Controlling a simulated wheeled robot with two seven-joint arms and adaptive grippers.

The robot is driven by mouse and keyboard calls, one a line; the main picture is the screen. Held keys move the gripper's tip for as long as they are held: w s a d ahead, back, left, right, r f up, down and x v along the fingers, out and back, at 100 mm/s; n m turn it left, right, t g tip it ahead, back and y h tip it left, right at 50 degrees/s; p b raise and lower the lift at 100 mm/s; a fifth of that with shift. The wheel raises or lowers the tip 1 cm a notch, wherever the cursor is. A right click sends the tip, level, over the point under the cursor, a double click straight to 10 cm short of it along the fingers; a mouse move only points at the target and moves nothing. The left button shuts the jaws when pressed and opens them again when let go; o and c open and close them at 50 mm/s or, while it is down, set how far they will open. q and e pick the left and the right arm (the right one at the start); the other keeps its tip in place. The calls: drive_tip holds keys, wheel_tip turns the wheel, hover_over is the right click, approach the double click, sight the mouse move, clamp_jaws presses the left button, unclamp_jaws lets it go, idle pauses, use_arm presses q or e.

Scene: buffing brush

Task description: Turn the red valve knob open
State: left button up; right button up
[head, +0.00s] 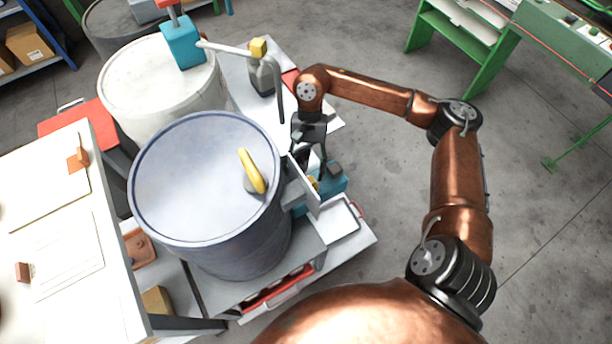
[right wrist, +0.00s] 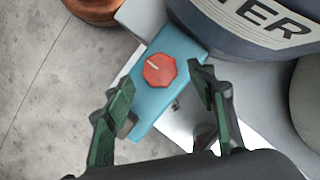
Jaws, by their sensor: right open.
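The red valve knob (right wrist: 160,70) is eight-sided with a short white mark. It sits on the face of a teal box (right wrist: 181,48). My right gripper (right wrist: 163,80) is open, its green-padded fingers on either side of the knob in the picture and apart from it. In the head view my right gripper (head: 312,160) hangs over the teal box (head: 334,186), right of the blue-grey drum (head: 200,190). The knob cannot be made out there. My left gripper is not in view.
The drum has a yellow handle (head: 252,171) on its lid. A white-topped table (head: 60,235) is at left. Open floor (head: 380,170) lies to the right.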

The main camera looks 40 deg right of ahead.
drive_tip(key=v, duration=0.9)
